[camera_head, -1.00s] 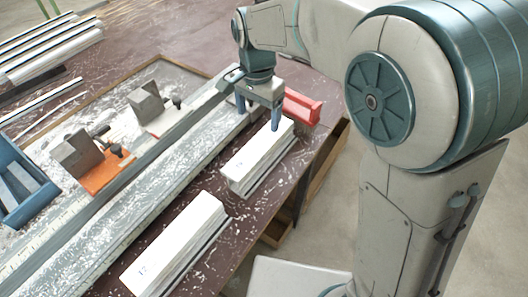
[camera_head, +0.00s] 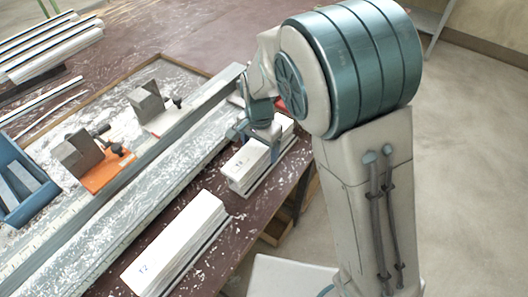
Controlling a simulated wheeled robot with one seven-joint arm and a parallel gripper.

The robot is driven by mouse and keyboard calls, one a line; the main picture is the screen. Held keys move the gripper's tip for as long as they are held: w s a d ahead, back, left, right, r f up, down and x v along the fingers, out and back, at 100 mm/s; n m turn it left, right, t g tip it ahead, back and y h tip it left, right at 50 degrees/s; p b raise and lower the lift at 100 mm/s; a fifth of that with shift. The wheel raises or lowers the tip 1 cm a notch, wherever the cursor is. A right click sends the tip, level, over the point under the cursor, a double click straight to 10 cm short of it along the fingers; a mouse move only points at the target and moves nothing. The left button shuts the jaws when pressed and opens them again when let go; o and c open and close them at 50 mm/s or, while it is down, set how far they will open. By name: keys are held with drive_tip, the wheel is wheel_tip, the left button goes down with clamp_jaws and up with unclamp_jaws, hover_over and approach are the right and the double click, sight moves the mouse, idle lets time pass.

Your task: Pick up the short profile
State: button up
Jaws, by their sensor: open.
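Two white profiles lie on the front strip of the bench. The farther one (camera_head: 246,165), which looks the shorter, is under my gripper (camera_head: 256,143). The nearer one (camera_head: 175,240) lies in the lower middle and carries a small dark mark on its end. My gripper is open and points down over the far part of the shorter profile. One finger shows on each side of its top. Whether the fingers touch it cannot be told.
A long grey rail (camera_head: 140,165) runs diagonally beside the profiles. An orange-based clamp (camera_head: 105,172) and a grey block (camera_head: 146,100) stand behind it. A blue tray (camera_head: 22,188) is at left. Long profiles (camera_head: 50,48) lie at upper left. A red object (camera_head: 281,106) is mostly hidden behind my arm.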

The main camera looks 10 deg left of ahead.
drive_tip(key=shift+f, duration=0.15)
drive_tip(key=c, duration=1.2)
